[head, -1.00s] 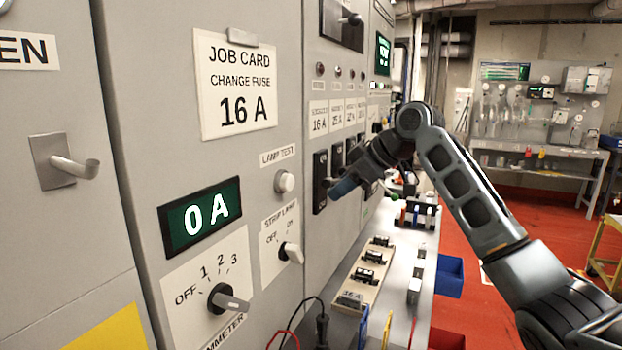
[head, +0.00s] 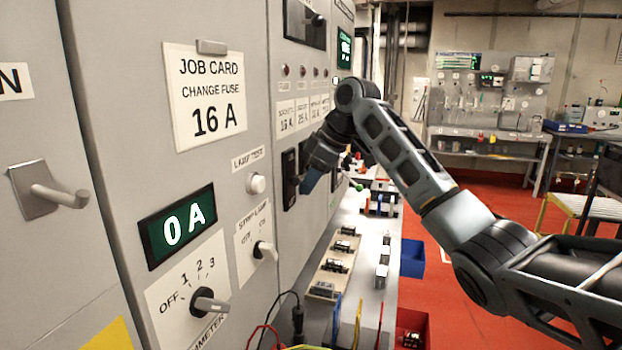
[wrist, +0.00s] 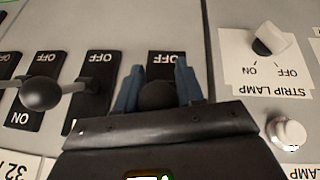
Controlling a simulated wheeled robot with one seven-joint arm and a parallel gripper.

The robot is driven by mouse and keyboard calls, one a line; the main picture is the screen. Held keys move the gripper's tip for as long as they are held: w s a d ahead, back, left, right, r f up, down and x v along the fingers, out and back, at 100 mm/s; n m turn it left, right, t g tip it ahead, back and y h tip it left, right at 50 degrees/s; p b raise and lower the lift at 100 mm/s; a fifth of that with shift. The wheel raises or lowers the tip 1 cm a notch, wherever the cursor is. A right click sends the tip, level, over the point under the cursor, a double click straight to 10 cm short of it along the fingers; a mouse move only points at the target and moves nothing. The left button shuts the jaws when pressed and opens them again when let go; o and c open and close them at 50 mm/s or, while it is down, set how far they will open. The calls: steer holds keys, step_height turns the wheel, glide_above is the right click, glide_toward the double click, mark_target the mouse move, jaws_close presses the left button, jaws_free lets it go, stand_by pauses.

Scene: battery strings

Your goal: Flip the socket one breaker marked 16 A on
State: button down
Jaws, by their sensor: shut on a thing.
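The socket one breaker (head: 289,180) is a black plate on the grey panel below the 16 A label (head: 286,118). My gripper (head: 308,182) is at this breaker. In the wrist view, which is upside down, the blue fingers of my gripper (wrist: 156,90) stand on both sides of the black lever knob (wrist: 157,96) and are shut on it. The OFF end of the breaker plate (wrist: 166,59) shows beyond the knob. Its ON end is hidden behind the gripper, and I cannot tell the lever's position.
Neighbouring breaker levers, one with a black ball knob (wrist: 42,92), stand close beside my gripper in the wrist view. The strip lamp switch (head: 264,251) and lamp test button (head: 256,183) are nearby. A bench with a fuse tray (head: 332,266) lies below.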

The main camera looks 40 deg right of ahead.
steer(key=c, duration=0.8)
jaws_free()
steer(key=shift+a, duration=0.1)
steer(key=b+v, duration=0.1)
steer(key=v, duration=0.6)
steer(key=shift+s+r+b, duration=0.2)
steer(key=shift+r+b, duration=0.15)
steer(key=shift+b, duration=0.05)
